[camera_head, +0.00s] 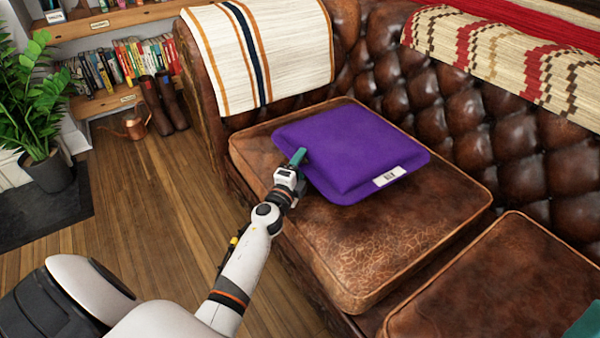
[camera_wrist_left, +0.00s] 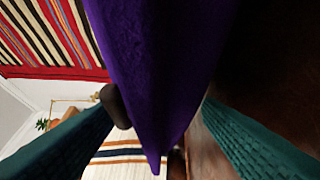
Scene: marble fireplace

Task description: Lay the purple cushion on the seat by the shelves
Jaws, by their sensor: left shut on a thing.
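The purple cushion (camera_head: 350,145) is over the brown leather seat (camera_head: 350,262) at the shelf end of the sofa. It lies nearly flat, with a white label on its front right edge. I cannot tell whether its underside touches the seat. My left gripper (camera_head: 298,160) is shut on the cushion's left edge. In the left wrist view the cushion (camera_wrist_left: 155,60) passes between my teal fingers (camera_wrist_left: 157,110). A teal piece of my right gripper (camera_head: 587,323) shows at the bottom right corner; its jaws are out of the picture.
A striped throw (camera_head: 262,50) hangs over the sofa's left arm, and a patterned blanket (camera_head: 500,55) lies over the tufted back. A second seat cushion (camera_head: 500,290) is bare. Shelves with books (camera_head: 120,62), boots (camera_head: 162,105), a copper watering can (camera_head: 134,125) and a potted plant (camera_head: 45,165) stand left.

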